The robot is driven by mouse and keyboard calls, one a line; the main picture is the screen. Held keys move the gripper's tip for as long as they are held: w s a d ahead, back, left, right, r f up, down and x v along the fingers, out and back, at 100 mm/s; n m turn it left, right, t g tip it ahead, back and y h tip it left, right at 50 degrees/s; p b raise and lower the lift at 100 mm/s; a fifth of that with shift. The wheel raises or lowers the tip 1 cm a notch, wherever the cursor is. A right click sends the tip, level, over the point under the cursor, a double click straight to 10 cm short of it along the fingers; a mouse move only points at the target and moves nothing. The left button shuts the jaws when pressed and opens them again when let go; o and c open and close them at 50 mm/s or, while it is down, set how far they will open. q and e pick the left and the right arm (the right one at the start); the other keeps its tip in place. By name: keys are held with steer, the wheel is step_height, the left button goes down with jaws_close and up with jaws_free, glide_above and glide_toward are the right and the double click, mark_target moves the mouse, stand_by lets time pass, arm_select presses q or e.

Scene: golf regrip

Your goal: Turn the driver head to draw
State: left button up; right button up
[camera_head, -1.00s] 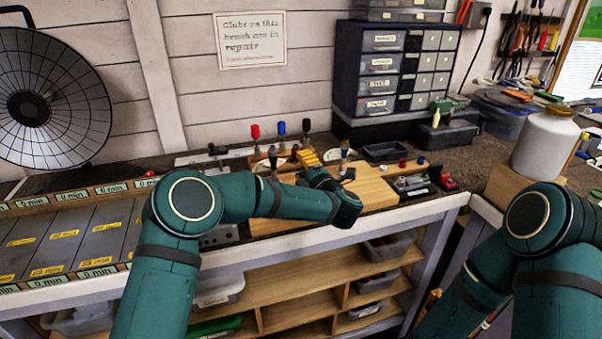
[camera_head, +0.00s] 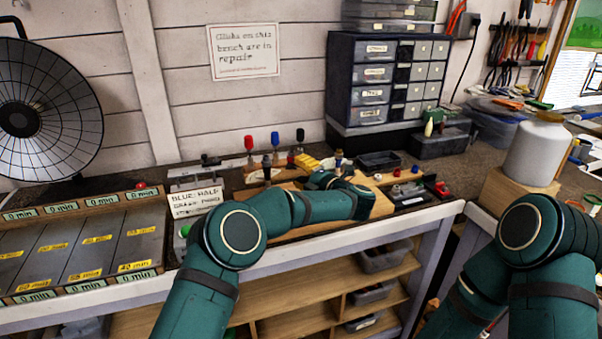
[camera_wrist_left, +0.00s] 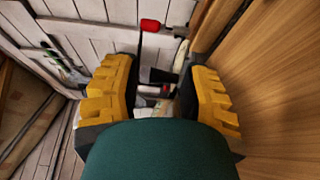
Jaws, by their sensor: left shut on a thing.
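My left gripper (camera_head: 350,186) is over the wooden board (camera_head: 382,205) on the bench, and its fingers are largely hidden by my arm in the head view. In the left wrist view its two yellow fingers (camera_wrist_left: 160,92) stand apart, with a small dark and pale piece (camera_wrist_left: 156,90) between them. My green wrist covers the lower part of that piece, so I cannot tell what it is. A tool with a blue and tan top (camera_head: 338,160) stands by the gripper. I cannot make out the driver head for certain. My right arm shows at the right, its gripper out of view.
Red, blue and black upright handles (camera_head: 275,140) stand behind the board. A lettered card (camera_head: 196,201) stands left of it, beside grey panels with minute labels (camera_head: 80,245). A drawer cabinet (camera_head: 388,80) and a white canister (camera_head: 537,150) stand to the right.

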arm_select(q)
steer(key=shift+a, duration=0.15)
steer(key=o, duration=1.3)
steer(key=shift+o, duration=0.2)
steer(key=shift+s+d, duration=0.2)
steer(key=shift+d, duration=0.1)
steer(key=v, duration=1.1)
steer(key=shift+s+d, duration=0.1)
steer(key=shift+d, duration=0.05)
